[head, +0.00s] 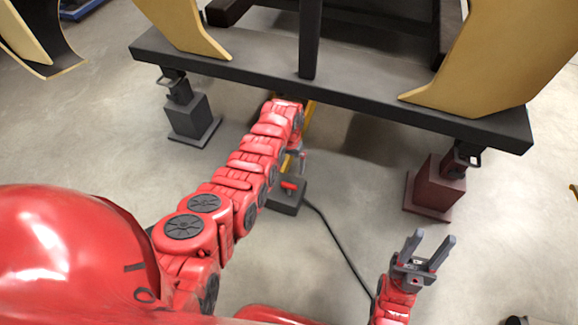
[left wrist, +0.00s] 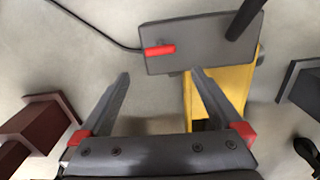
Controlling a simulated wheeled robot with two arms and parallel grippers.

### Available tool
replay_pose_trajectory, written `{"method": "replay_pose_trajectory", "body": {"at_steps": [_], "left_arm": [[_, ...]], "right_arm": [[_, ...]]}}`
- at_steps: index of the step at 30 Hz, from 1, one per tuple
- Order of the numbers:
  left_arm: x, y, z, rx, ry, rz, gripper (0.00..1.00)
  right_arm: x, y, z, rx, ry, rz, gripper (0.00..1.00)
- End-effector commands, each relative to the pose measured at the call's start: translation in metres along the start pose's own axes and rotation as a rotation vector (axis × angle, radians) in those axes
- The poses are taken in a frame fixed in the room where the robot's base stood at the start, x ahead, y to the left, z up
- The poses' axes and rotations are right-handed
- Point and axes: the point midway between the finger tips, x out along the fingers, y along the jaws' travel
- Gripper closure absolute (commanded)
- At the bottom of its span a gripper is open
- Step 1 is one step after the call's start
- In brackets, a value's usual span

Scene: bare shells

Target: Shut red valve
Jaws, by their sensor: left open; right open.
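The red valve is a small red handle (head: 290,186) on a dark grey box (head: 284,205) low on the floor side, below my left forearm. In the left wrist view the red handle (left wrist: 160,50) lies flat across the left part of the grey box (left wrist: 205,42). My left gripper (left wrist: 160,76) is open and empty, its two fingers pointing toward the handle without visibly gripping it. In the head view my left arm mostly hides that gripper. My right gripper (head: 433,238) is open and empty at the lower right, well apart from the box.
A yellow part (left wrist: 218,88) shows by the box, and a black cable (head: 338,242) runs from it. A dark beam frame (head: 350,92) with tan curved supports crosses above. A grey stand (head: 188,118) and dark red stand (head: 434,188) flank it.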

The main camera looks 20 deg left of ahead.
Motion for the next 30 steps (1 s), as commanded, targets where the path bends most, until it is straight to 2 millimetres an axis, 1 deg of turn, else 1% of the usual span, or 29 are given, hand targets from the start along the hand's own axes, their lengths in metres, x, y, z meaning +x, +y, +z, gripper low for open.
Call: {"method": "replay_pose_trajectory", "body": {"at_steps": [1, 3, 6, 10, 15, 28, 30], "left_arm": [[-0.013, 0.0, -0.003, 0.0, 0.009, 0.0, 0.0], [-0.023, 0.0, -0.002, 0.001, 0.006, 0.0, 0.0], [-0.036, 0.001, -0.002, 0.001, 0.008, 0.0, 0.0], [-0.045, 0.001, 0.0, 0.001, 0.001, 0.001, 0.0], [-0.049, 0.001, -0.001, 0.001, 0.002, 0.001, 0.0], [-0.049, 0.001, -0.001, 0.001, 0.003, 0.0, 0.0], [-0.046, 0.001, -0.004, 0.0, 0.021, 0.0, 0.0]], "right_arm": [[0.006, 0.0, 0.0, 0.001, -0.004, 0.006, 0.5], [0.009, 0.0, 0.0, 0.003, -0.009, 0.013, 0.5], [0.013, 0.001, 0.0, 0.004, -0.011, 0.013, 0.5], [0.015, 0.001, 0.0, 0.004, -0.011, 0.013, 0.5], [0.015, 0.001, 0.0, 0.004, -0.011, 0.013, 0.5], [0.015, 0.001, 0.0, 0.004, -0.012, 0.012, 0.5], [0.015, 0.001, 0.0, 0.004, -0.011, 0.012, 0.5]]}}
